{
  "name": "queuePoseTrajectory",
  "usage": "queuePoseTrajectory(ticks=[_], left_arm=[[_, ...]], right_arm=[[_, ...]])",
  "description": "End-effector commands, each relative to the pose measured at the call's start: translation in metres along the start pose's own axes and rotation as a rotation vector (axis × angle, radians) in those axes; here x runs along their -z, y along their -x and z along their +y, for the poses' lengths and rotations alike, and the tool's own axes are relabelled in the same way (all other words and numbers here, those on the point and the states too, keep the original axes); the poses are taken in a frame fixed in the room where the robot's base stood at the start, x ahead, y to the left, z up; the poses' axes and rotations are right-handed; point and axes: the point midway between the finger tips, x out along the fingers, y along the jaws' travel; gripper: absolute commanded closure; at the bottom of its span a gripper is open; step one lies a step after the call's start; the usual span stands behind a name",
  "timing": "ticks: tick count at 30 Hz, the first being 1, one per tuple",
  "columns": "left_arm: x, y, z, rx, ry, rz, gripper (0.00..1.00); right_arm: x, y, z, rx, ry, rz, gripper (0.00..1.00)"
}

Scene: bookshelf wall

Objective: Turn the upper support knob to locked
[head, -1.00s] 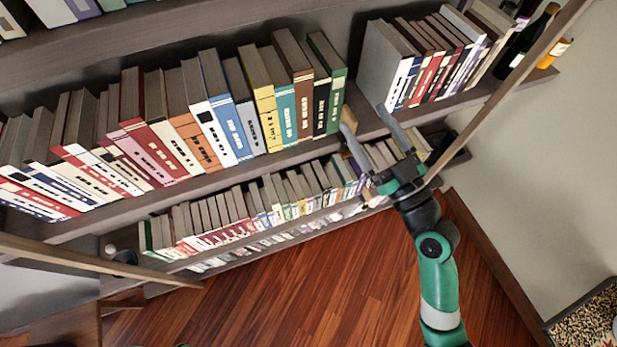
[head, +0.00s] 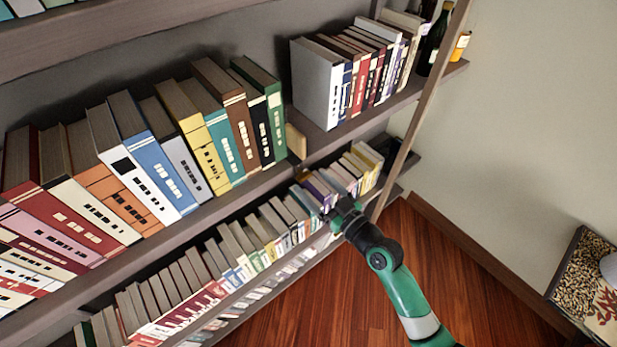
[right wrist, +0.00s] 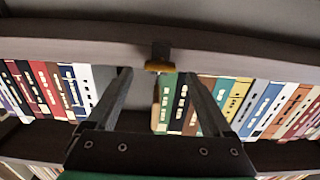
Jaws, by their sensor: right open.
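A small tan, knob-like piece (head: 295,142) shows at the front of the upper book shelf, in the gap beside the green book; I cannot tell its turn position. In the right wrist view, a yellow-brown piece with a dark mount (right wrist: 160,66) shows at the shelf edge, between the finger lines. My right gripper (head: 338,213) is open and empty, below and right of the tan piece, in front of the lower book row. Its fingers are partly hard to make out in the head view. My left gripper is not in view.
Book rows stand on the upper shelf (head: 215,212) on both sides of the gap, and on the lower shelf behind my right gripper. A slanted wooden post (head: 425,100) rises right of it. Bottles (head: 436,42) stand at the upper right. Open floor (head: 455,285) lies below.

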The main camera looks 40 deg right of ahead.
Motion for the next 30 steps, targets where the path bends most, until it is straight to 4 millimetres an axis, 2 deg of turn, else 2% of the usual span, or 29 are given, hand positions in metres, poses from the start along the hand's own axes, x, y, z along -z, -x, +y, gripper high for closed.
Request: queuePoseTrajectory(ticks=[3, 6, 14, 28, 30], left_arm=[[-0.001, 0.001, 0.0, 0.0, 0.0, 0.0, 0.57], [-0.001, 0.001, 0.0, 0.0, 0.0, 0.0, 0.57], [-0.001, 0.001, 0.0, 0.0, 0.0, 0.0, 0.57], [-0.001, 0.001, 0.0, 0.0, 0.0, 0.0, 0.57], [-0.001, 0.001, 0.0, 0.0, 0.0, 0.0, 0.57]], right_arm=[[0.0, -0.018, 0.0, 0.0, 0.0, 0.001, 0.15], [0.0, -0.026, 0.0, 0.0, -0.001, 0.0, 0.15], [0.0, -0.028, 0.0, 0.0, 0.0, 0.0, 0.15], [0.0, -0.027, 0.0, 0.0, 0.0, 0.0, 0.98], [0.0, -0.027, 0.0, 0.0, 0.0, 0.0, 1.0]])
